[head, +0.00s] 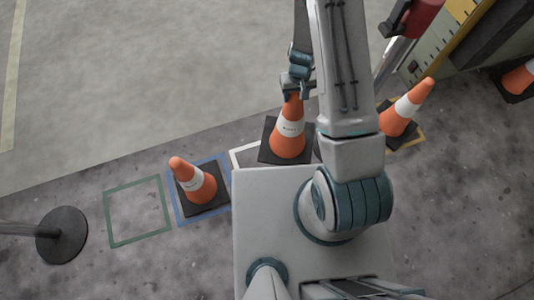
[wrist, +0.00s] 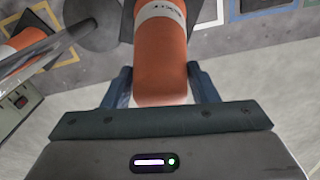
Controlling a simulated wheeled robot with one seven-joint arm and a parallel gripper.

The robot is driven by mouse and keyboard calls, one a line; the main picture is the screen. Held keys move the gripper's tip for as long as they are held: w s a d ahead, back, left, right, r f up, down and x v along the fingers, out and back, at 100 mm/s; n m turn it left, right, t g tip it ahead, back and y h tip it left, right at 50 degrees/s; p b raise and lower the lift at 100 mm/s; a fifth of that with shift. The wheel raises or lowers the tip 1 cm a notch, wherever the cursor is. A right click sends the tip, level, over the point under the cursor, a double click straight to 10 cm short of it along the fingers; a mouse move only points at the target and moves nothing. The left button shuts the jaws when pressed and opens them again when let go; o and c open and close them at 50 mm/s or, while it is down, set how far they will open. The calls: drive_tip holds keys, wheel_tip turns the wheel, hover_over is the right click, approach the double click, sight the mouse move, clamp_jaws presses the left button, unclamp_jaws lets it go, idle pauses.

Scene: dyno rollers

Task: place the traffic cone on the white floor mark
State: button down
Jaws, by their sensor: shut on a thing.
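My gripper (head: 296,90) is shut on the tip of an orange traffic cone (head: 287,143) with a white band and a dark square base. The cone is close to upright. In the wrist view the held cone (wrist: 161,60) stands between the two fingers. The white floor mark (head: 239,153) shows as a short corner just left of the cone's base; the base and my own body hide the rest. I cannot tell whether the base touches the floor. A white line, likely the same mark, shows at the top right of the wrist view (wrist: 232,14).
A second cone (head: 195,184) stands on a blue square, left of the held cone. An empty green square (head: 137,211) and a round stanchion base (head: 62,235) lie farther left. Another cone (head: 405,108) stands on a yellow square at right. Open floor (head: 170,70) lies beyond.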

drive_tip(key=w+a+f+n+b, duration=0.5)
drive_tip(key=f+b, duration=0.3)
drive_tip(key=b, duration=1)
drive_tip(key=shift+w+a+n, duration=0.15)
drive_tip(key=shift+n, duration=0.45)
drive_tip(key=s+a+f+b, duration=0.5)
drive_tip(key=s+f, duration=0.5)
drive_tip(key=f, duration=0.1)
drive_tip(key=shift+s, duration=0.3)
